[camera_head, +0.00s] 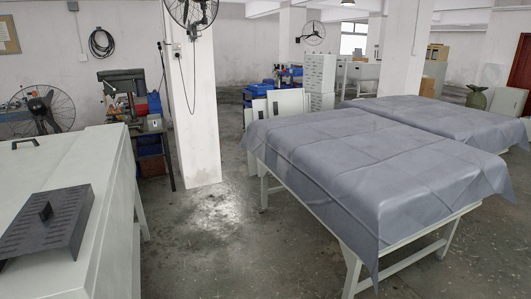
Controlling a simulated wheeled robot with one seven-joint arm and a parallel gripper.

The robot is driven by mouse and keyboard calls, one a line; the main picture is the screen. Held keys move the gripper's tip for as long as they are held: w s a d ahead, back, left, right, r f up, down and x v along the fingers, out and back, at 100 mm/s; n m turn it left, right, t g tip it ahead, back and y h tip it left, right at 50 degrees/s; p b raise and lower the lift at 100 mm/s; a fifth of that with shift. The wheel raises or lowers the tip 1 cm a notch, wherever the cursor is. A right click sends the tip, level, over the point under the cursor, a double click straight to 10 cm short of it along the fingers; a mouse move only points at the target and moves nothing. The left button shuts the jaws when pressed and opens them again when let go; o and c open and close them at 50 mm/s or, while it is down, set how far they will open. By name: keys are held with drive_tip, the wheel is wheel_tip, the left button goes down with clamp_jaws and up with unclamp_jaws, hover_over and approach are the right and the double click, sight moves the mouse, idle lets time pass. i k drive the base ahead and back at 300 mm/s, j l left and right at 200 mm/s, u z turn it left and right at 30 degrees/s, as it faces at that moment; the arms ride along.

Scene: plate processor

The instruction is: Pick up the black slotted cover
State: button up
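The black slotted cover (47,225) lies flat on the pale top of the plate processor (95,165), at the lower left of the head view. My gripper is not in view, and nothing is seen touching the cover.
A black bar handle (25,142) sits farther back on the processor. A cloth-covered table (375,165) stands at the right, with a second one behind it. A white pillar (191,110) stands mid-left. Grey floor (235,250) lies open between processor and table.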

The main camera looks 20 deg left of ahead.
sight(54, 218)
drive_tip(key=i+j+u, duration=0.15)
drive_tip(key=u, duration=0.3)
drive_tip(key=i+u, duration=0.6)
drive_tip(key=u, duration=0.3)
drive_tip(key=i+l+u, duration=0.1)
drive_tip(key=i+u, duration=0.15)
drive_tip(key=u, duration=0.2)
drive_tip(key=i+l+u, duration=0.2)
drive_tip(key=u, duration=0.25)
drive_tip(key=i+l+u, duration=0.2)
drive_tip(key=u, duration=0.25)
drive_tip(key=i+l+u, duration=0.1)
drive_tip(key=l+u, duration=0.35)
drive_tip(key=j, duration=0.1)
